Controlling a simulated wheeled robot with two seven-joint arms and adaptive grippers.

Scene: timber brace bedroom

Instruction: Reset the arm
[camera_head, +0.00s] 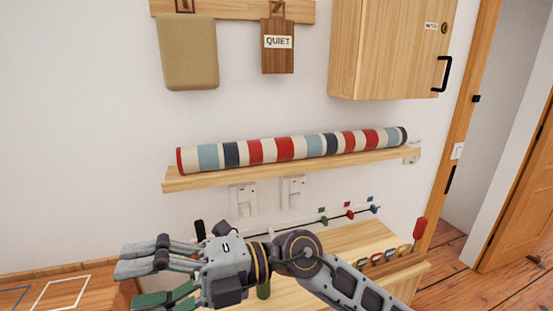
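My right arm comes in from the lower right, and its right gripper (132,284) points left, in front of the wooden desk top (345,244). Its grey upper fingers and green-padded lower finger stand apart with a gap between them. Nothing shows between them. My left gripper is not in view.
A striped roll (285,149) lies on a wall shelf (215,178) above the gripper. A wooden cabinet (385,50) hangs at upper right. A rod with coloured tabs (340,216) and a rack of coloured tags (390,255) are behind my arm. A wooden surface (85,290) is at lower left.

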